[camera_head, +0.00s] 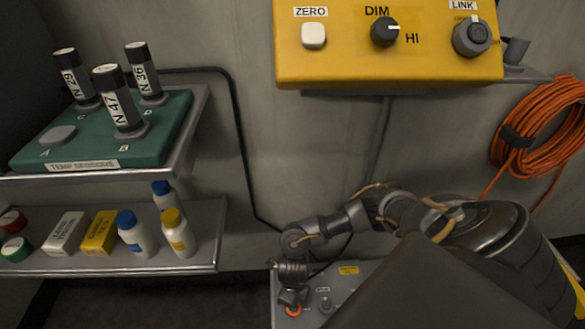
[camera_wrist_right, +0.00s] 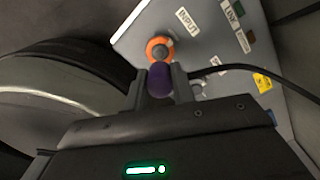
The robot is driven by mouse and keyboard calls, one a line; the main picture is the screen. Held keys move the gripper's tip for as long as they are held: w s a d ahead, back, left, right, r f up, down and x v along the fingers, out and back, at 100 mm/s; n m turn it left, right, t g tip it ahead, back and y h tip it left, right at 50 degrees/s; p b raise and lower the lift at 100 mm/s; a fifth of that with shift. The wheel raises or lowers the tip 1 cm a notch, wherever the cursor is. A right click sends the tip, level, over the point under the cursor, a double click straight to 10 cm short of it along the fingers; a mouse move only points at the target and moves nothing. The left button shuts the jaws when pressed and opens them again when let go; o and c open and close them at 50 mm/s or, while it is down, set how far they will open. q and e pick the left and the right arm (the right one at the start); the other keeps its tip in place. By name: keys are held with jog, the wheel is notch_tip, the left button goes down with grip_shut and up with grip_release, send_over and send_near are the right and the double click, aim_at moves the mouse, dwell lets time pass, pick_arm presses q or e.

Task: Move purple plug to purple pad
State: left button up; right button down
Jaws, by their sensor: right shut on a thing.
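The purple plug (camera_wrist_right: 160,79) is between the two fingers of my right gripper (camera_wrist_right: 158,84) in the right wrist view. The gripper is shut on it. Just beyond the plug is an orange ring (camera_wrist_right: 160,42) around a grey round centre on the grey panel. I cannot tell whether the plug touches it. In the head view my right gripper (camera_head: 291,297) is low at the panel's left side, close above the orange ring (camera_head: 293,311); the plug is not distinguishable there. I see no purple pad in either view. My left gripper is not in view.
The grey panel (camera_head: 325,292) has labels, a small knob and a yellow sticker (camera_head: 348,270). A black cable (camera_wrist_right: 255,68) crosses it. Shelves with a green sensor block (camera_head: 165,128) and bottles (camera_head: 176,238) stand left. A yellow control box (camera_head: 345,65) and orange cable coil (camera_head: 535,130) hang on the wall.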

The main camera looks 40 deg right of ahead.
jog(key=shift+r, duration=0.15)
